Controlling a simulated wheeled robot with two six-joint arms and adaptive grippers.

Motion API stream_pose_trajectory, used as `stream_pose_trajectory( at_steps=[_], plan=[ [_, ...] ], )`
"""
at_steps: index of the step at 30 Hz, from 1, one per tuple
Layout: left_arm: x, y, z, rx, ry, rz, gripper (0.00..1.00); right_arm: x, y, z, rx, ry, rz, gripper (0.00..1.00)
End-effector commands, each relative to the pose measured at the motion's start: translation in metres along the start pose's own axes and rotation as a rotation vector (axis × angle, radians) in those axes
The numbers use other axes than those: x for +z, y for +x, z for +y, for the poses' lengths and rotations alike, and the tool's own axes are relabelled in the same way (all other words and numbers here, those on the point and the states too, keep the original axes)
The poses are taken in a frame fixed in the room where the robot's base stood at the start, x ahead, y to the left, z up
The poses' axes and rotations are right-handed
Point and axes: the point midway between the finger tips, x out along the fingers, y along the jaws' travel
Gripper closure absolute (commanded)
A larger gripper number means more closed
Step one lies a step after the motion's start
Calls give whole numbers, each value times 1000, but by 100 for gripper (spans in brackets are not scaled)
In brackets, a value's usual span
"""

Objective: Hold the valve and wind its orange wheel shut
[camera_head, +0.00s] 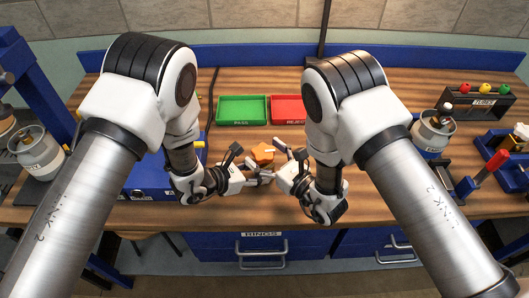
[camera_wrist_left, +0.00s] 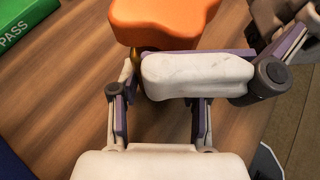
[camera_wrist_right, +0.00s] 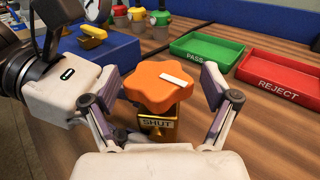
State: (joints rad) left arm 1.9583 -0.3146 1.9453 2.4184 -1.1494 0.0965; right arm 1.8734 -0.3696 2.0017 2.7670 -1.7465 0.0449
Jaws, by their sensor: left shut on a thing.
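The orange lobed wheel (camera_head: 262,153) sits on top of the valve, above the wood table. In the right wrist view the wheel (camera_wrist_right: 155,88) has a white bar mark, and the brass valve body (camera_wrist_right: 160,134) below it reads SHUT. My left gripper (camera_head: 262,176) is shut on the valve body below the wheel; in the left wrist view a white finger of my other gripper hides most of that body. My right gripper (camera_head: 285,160) is open, with one finger on each side of the wheel (camera_wrist_right: 155,88); I cannot tell whether they touch it.
The green PASS tray (camera_head: 242,109) and red REJECT tray (camera_head: 288,109) lie behind the valve. A blue box (camera_head: 150,180) stands left. A TUBES rack (camera_head: 478,103) and metal canister (camera_head: 433,130) stand right. Bare wood lies around the grippers.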

Motion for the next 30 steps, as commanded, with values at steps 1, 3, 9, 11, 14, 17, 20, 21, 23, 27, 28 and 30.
stream_pose_trajectory(
  at_steps=[1, 3, 9, 11, 14, 17, 20, 21, 23, 27, 28, 30],
  plan=[
    [0, 0, 0, 0, -1, 1, 74, 0, 0, 0, 0, 0, 0, 14],
    [0, 0, 0, 0, -1, 0, 74, 0, 0, 0, 1, 1, 0, 14],
    [0, 0, 0, 1, -2, 0, 74, -1, -7, 0, 0, 2, 1, 14],
    [0, 0, 0, 1, -2, 0, 74, -1, -15, -1, -2, 2, 4, 14],
    [0, 0, 0, 1, -2, 0, 74, -1, -37, -1, -4, 5, 4, 14],
    [0, 0, 0, 1, -2, 0, 74, -1, -64, -1, -5, 7, 5, 14],
    [0, 0, 0, 1, -2, 0, 74, -1, -90, -1, -5, 6, 4, 14],
    [0, 0, 1, 2, -2, 0, 74, -1, -98, -1, -5, 6, 3, 14],
    [0, 0, 0, 1, -1, 0, 74, -1, -108, -1, -4, 4, 4, 14],
    [0, 0, 0, 1, -1, -1, 74, 0, -120, 0, 0, 2, 1, 14],
    [0, 0, 1, 1, -1, -1, 74, 0, -120, 0, 0, 1, 0, 14],
    [0, 0, 1, 1, -1, -1, 74, 0, -121, 0, 0, 0, -1, 14]
  ],
)
